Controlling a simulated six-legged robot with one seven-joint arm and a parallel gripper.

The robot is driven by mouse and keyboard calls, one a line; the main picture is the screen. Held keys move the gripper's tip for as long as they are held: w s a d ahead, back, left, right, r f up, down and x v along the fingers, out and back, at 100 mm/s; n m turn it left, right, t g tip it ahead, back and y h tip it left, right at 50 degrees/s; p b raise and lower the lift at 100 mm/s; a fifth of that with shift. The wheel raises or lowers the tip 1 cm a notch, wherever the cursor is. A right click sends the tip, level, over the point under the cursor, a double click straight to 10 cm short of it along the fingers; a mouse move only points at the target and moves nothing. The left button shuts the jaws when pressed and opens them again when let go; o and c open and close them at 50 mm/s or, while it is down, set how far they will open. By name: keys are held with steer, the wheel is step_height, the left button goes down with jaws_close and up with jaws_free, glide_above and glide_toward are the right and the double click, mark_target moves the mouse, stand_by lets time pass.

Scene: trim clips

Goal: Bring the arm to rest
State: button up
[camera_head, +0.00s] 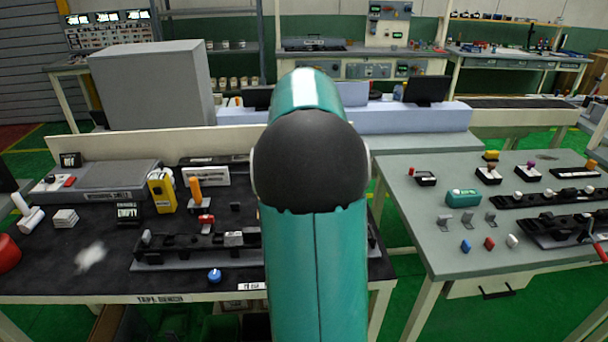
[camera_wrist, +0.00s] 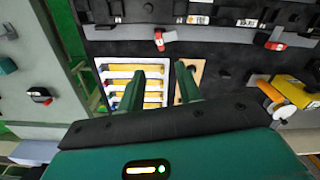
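My arm (camera_head: 315,230) is teal with a dark joint cover and rises through the middle of the head view, hiding part of the black bench. My gripper (camera_wrist: 161,78) does not show in the head view. In the wrist view its two green fingers stand well apart with nothing held between them. Beyond the fingers lie a white tray (camera_wrist: 166,97) with yellow strips and a tan plate (camera_wrist: 197,68), both partly hidden by the fingers. I cannot tell the height of the fingers above them.
The black bench (camera_head: 110,245) carries a yellow device (camera_head: 161,190), an orange-handled tool (camera_head: 195,190), a red clip (camera_head: 206,219) and a blue knob (camera_head: 215,275). A grey table (camera_head: 405,215) with small clips stands at the right, across a green-floored gap. A grey box (camera_head: 153,85) stands behind.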

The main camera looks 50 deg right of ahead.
stand_by(0.5)
steer(key=w+a+r+n+t, duration=0.1)
steer(key=a+r+n, duration=0.1)
steer(key=a, duration=0.9)
steer(key=w+a+r+n+t, duration=0.1)
steer(key=a+r+t, duration=0.1)
steer(key=a, duration=1)
steer(key=s+a+f+n+t, duration=0.1)
steer(key=s+a, duration=0.3)
steer(key=a, duration=0.5)
steer(key=s+a+f+n+t, duration=0.1)
steer(key=s+a+f+n, duration=0.2)
steer(key=a, duration=0.6)
steer(key=s, duration=0.2)
steer(key=shift+s+a+f+t, duration=0.25)
steer(key=shift+s+a+t, duration=0.05)
steer(key=shift+a, duration=0.05)
steer(key=shift+s, duration=0.1)
